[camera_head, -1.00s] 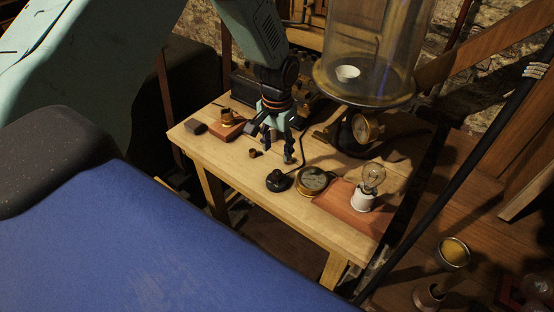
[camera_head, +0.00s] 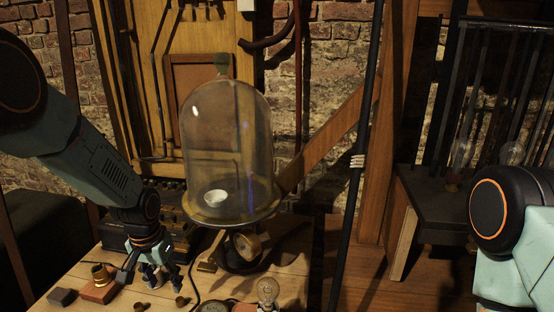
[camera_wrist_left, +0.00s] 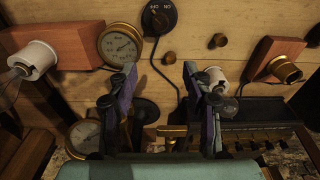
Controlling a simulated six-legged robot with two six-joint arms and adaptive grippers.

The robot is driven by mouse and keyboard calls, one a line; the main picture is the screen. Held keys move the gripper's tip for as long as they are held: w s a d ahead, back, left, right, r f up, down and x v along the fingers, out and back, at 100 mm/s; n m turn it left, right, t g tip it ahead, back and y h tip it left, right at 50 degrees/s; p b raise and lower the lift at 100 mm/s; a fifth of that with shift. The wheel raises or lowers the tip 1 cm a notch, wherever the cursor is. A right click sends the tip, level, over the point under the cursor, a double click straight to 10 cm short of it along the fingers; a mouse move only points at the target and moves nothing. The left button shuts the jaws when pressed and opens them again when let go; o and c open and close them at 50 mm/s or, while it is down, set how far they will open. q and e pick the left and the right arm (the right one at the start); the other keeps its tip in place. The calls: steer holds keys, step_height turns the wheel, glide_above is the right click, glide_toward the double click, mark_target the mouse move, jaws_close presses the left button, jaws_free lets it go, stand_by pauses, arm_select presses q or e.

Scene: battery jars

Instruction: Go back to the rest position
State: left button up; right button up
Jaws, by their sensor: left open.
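My left gripper (camera_head: 160,283) is above the back left of the wooden table (camera_head: 65,290) in the head view, its arm coming in from the left. Its fingers point down, are spread apart and hold nothing. The left wrist view also shows the gripper (camera_wrist_left: 160,85) with a clear gap between its fingers, over the table top. Part of my right arm (camera_head: 510,240) shows at the right edge of the head view; its gripper is out of view.
A glass bell jar (camera_head: 225,130) over a small white cup (camera_head: 215,198) stands right of my left gripper. A bulb (camera_head: 267,290), a wooden block with brass socket (camera_head: 100,290) and small brass knobs (camera_wrist_left: 217,40) are on the table. A dark pole (camera_head: 357,190) stands right of the jar.

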arm_select(q)
steer(key=s+d+f+n+t+b, duration=0.1)
steer(key=s+d+f+b, duration=0.2)
steer(key=s+f, duration=0.3)
steer(key=s+d+f+t+b, duration=0.2)
steer(key=s+d+f, duration=0.15)
steer(key=f, duration=0.45)
steer(key=s+f+g+b, duration=0.1)
steer(key=s+f+b, duration=0.2)
steer(key=s+f, duration=0.2)
steer(key=s+d+f+g+b, duration=0.1)
steer(key=s+f+b, duration=0.2)
steer(key=s, duration=0.8)
steer(key=s+f+g+b, duration=0.2)
steer(key=s+f+b, duration=0.2)
steer(key=s+f, duration=0.3)
steer(key=shift+s+d+f, duration=0.2)
steer(key=shift+s, duration=0.6)
